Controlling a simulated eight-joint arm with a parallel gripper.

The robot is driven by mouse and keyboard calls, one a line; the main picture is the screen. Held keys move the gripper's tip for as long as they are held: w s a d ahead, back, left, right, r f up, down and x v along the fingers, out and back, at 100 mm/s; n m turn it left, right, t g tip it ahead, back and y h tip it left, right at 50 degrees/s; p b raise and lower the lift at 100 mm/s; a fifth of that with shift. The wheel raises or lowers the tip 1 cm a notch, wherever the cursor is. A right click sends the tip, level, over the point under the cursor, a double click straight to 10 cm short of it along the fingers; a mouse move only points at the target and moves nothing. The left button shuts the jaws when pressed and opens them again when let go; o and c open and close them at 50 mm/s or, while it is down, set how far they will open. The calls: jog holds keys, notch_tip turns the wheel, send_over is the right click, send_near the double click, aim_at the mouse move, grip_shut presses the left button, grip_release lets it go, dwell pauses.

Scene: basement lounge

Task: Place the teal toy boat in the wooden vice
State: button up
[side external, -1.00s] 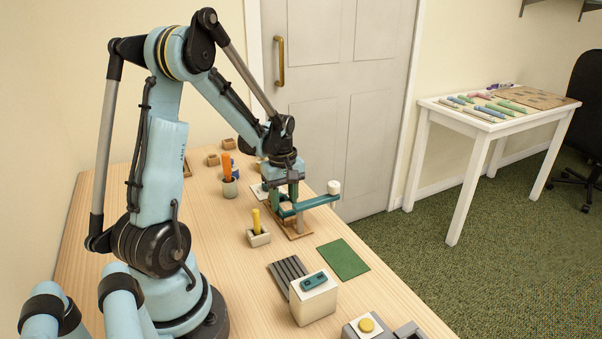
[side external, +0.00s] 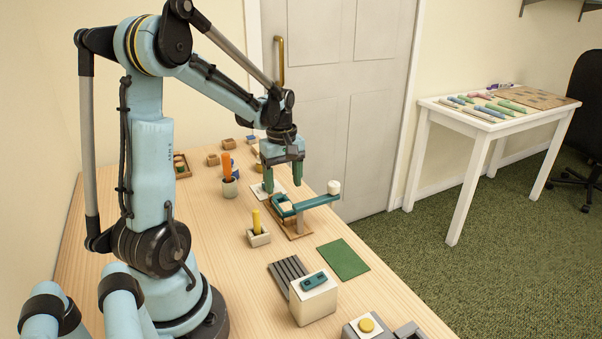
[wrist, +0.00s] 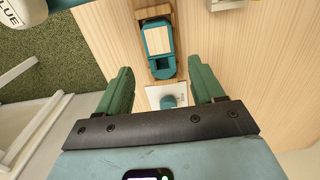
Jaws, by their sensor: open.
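The teal toy boat (side external: 281,200) has a cream block on top and an open hollow at one end. In the wrist view the boat (wrist: 163,68) lies lengthwise on the brown wooden vice (wrist: 141,27), with wood showing around its far part. The wooden vice also shows low in the side view (side external: 297,233). Whether its jaws touch the boat I cannot tell.
A teal beam (side external: 318,201) on a post runs right from beside the boat towards a white bottle (side external: 333,187). A white card (wrist: 152,92) with a teal knob lies under my gripper. A green mat (side external: 343,260) lies flat.

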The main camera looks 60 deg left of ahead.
aim_at(284, 203)
notch_tip(284, 203, up, 6)
jog(key=d+m+t, duration=0.7)
jog(key=d+m, duration=1.1)
jog(key=d, duration=0.4)
jog(key=shift+s+d+r, duration=0.2)
jog(key=shift+s+d, duration=0.05)
jog(key=shift+d, duration=0.15)
jog(key=shift+c, duration=0.2)
